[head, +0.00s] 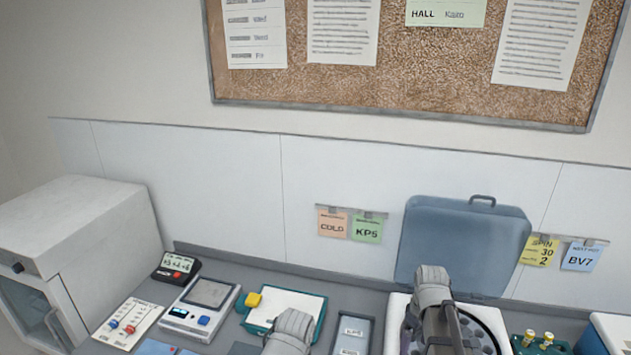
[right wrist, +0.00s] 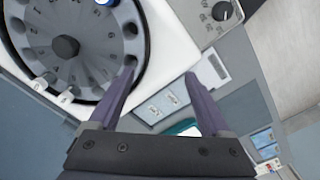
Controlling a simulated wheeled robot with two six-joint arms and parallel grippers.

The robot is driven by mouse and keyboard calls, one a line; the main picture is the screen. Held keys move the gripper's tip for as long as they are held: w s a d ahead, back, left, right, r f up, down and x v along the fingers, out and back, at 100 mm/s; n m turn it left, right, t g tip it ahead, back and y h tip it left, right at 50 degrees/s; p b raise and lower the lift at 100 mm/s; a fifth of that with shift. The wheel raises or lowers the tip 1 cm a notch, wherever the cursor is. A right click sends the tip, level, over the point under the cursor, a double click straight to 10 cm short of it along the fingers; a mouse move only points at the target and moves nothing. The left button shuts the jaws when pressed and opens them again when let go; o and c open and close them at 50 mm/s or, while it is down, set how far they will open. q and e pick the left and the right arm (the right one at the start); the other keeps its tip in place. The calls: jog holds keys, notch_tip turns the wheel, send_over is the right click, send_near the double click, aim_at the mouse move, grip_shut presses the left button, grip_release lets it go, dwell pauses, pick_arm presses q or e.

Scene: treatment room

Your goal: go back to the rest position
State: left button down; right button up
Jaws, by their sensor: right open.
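My right gripper (right wrist: 160,82) is open in the right wrist view, with nothing between its two purple fingers. It hangs above the edge of the centrifuge; its left fingertip overlaps the rim of the round dark rotor (right wrist: 95,75) in the picture. In the head view my right arm covers much of the centrifuge (head: 395,322), whose blue-grey lid (head: 465,245) stands open. Of my left arm only a grey link shows at the bottom middle of the head view; its jaws are not visible.
A white cabinet (head: 75,225) stands at the left. A device with a screen (head: 200,305), a teal-edged tray (head: 290,303) and a grey tray (head: 350,335) line the counter. A green rack (head: 540,345) with yellow-capped tubes is right of the centrifuge. The wall stands close behind.

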jog(key=shift+s+a+f+b, duration=0.15)
jog(key=shift+a+f+b, duration=0.4)
jog(key=shift+f, duration=0.4)
pick_arm(q)
notch_tip(320, 180, down, 12)
jog(key=b, duration=1)
jog(key=shift+w+d, duration=0.2)
jog(key=shift+d, duration=0.1)
pick_arm(e)
jog(key=s+a+f, duration=0.3)
jog(key=s+a, duration=0.1)
jog(key=a, duration=0.2)
jog(key=s+a+f+m, duration=0.1)
jog(key=s+a+f, duration=0.2)
jog(key=a, duration=0.3)
jog(key=s+a+f+m+h, duration=0.1)
jog(key=s+a+f, duration=0.3)
jog(key=a, duration=0.2)
jog(key=shift+s, duration=0.4)
